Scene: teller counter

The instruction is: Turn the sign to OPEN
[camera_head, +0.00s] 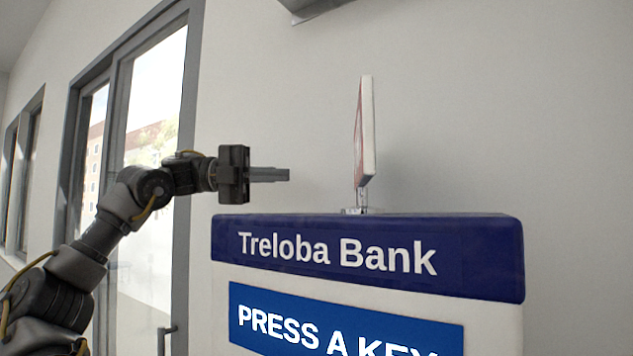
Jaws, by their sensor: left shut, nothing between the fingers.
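The sign (368,130) stands upright on a small metal base on top of the bank machine (505,240). I see it almost edge-on, with a thin white edge and a narrow strip of a red and white face turned to the left. Its wording cannot be read from here. My left gripper (286,175) is shut and empty. It points right, to the left of the sign at about the height of the sign's lower part, with a visible gap between them. My right gripper does not show.
The machine carries a dark blue "Treloba Bank" band and a blue "PRESS A KEY" panel (345,318). A glass door (150,130) with a grey frame is at the left behind my arm. A plain wall is behind the sign, and the space around the sign looks clear.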

